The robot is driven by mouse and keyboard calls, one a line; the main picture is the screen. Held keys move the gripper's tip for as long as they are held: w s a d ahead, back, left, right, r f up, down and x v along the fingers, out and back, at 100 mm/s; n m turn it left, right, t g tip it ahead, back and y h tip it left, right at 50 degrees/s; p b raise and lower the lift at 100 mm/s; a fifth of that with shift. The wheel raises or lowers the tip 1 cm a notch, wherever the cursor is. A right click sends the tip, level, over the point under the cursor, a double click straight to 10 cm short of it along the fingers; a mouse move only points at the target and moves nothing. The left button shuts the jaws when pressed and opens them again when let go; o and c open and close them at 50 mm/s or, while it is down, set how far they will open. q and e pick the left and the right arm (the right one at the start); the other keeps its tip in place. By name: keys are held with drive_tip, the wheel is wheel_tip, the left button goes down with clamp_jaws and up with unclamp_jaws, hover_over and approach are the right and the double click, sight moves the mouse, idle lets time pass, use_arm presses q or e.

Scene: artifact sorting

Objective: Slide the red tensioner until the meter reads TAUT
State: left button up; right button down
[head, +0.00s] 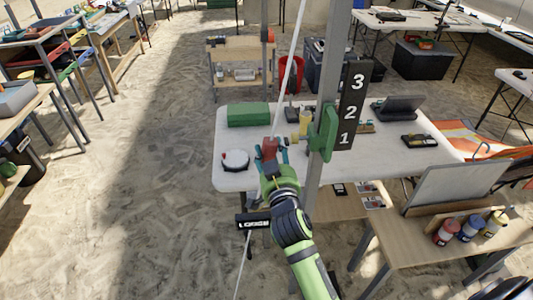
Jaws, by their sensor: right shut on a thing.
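The red tensioner (270,146) sits on a pale, slanting rope (289,72) in front of the white table. My right gripper (271,157) is shut on the red tensioner, with its teal fingers on either side of it. The gripper and arm hide part of the rope. A dark meter (253,221) below and left of the gripper reads what looks like LOOSE; my arm covers its right end. My left gripper is not in view.
A grey post (335,60) stands right of the gripper, with a green block (323,134) and a black board (352,104) marked 3, 2, 1. The white table (225,182) holds a green case (249,114) and a round white item (235,160). Sand at left is open.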

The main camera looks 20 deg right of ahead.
drive_tip(key=shift+r, duration=0.25)
drive_tip(key=c, duration=0.6)
unclamp_jaws()
drive_tip(key=shift+w, duration=0.1)
drive_tip(key=shift+o, duration=0.2)
drive_tip(key=shift+w+f, duration=0.15)
drive_tip(key=shift+f, duration=0.05)
drive_tip(key=shift+s+f, duration=0.1)
drive_tip(key=shift+s, duration=0.3)
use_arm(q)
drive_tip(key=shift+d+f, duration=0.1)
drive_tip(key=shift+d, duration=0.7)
use_arm(e)
drive_tip(key=v, duration=0.6)
drive_tip(key=shift+s, duration=0.35)
